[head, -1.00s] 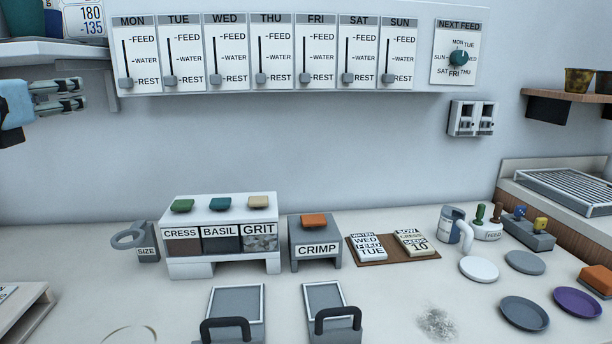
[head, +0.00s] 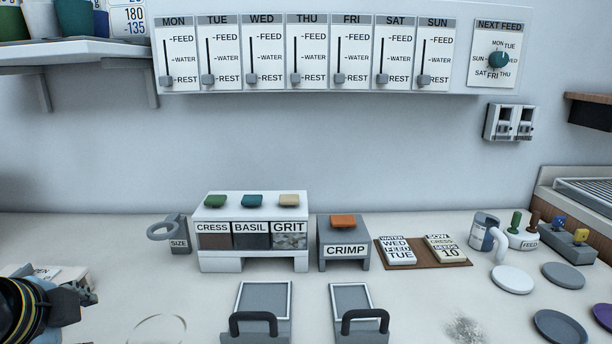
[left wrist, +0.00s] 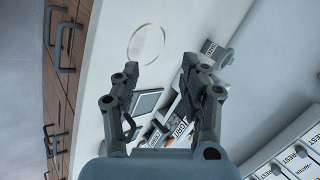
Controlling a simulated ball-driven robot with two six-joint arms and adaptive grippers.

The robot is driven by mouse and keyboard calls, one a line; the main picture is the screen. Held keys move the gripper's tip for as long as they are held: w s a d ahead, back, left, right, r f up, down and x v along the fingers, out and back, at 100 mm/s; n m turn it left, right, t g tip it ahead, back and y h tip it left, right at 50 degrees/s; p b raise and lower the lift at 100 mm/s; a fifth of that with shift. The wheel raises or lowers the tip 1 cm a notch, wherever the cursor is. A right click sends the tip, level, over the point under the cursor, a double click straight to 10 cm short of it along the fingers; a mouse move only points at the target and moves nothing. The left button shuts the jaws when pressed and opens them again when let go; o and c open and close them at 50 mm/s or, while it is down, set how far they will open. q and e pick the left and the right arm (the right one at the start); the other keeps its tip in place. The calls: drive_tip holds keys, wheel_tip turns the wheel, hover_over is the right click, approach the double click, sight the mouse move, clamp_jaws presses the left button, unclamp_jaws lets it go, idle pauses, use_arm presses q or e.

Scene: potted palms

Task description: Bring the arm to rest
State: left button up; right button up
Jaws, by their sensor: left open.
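My left arm (head: 28,312) shows at the lower left corner of the head view, low over the left end of the counter. In the left wrist view, the fingers of my left gripper (left wrist: 160,70) are spread apart with nothing between them. The counter with a thin ring outline (left wrist: 147,44) and the labelled dispenser box lies beyond the fingers. My right arm and gripper are not in view.
The dispenser box (head: 252,204) and the CRIMP block (head: 343,245) stand mid-counter. A SIZE gauge (head: 178,240) stands to their left. A shelf (head: 75,52) with pots hangs upper left. Day sliders (head: 318,50) line the wall. Two handled trays (head: 258,300) (head: 354,300) are in front.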

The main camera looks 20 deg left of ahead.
use_arm(q)
drive_tip(key=s+d+f+n+g+h, duration=0.35)
drive_tip(key=s+d+f+n, duration=0.25)
drive_tip(key=s+d+n, duration=0.3)
wheel_tip(320, 180, down, 27)
drive_tip(key=s+a+g+b, duration=0.1)
drive_tip(key=s, duration=0.1)
drive_tip(key=s+a+f+g+b, duration=0.1)
drive_tip(key=s+f, duration=1.6)
drive_tip(key=shift+s, duration=0.25)
drive_tip(key=shift+a+g, duration=0.1)
drive_tip(key=shift+g, duration=0.15)
